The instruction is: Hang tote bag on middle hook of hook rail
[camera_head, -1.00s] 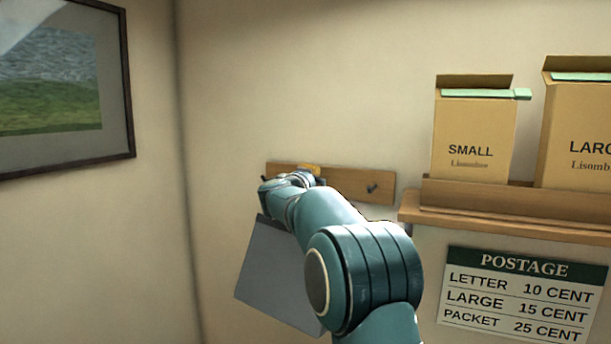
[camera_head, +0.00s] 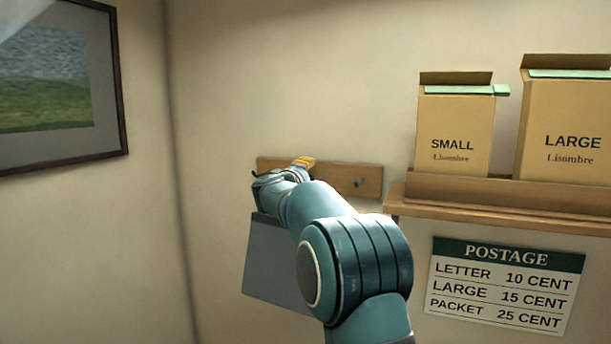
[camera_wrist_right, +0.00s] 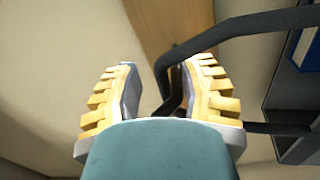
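The wooden hook rail (camera_head: 337,179) is on the wall, with a dark hook (camera_head: 359,183) showing near its right end. My right gripper (camera_head: 303,163) is in front of the rail's middle and hides the middle hook. The grey tote bag (camera_head: 268,265) hangs below it, partly behind my arm. In the right wrist view, my right gripper (camera_wrist_right: 165,64) has its yellow-padded fingers apart. The bag's dark strap (camera_wrist_right: 240,29) bends down between them, nearer the right finger, with a gap to the left finger. Whether the strap rests on a hook is unclear. My left gripper is out of view.
A wooden shelf (camera_head: 500,212) with a small box (camera_head: 455,130) and a large box (camera_head: 568,115) is right of the rail. A postage sign (camera_head: 505,287) is below it. A framed picture (camera_head: 60,85) hangs on the left wall. The wall above the rail is clear.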

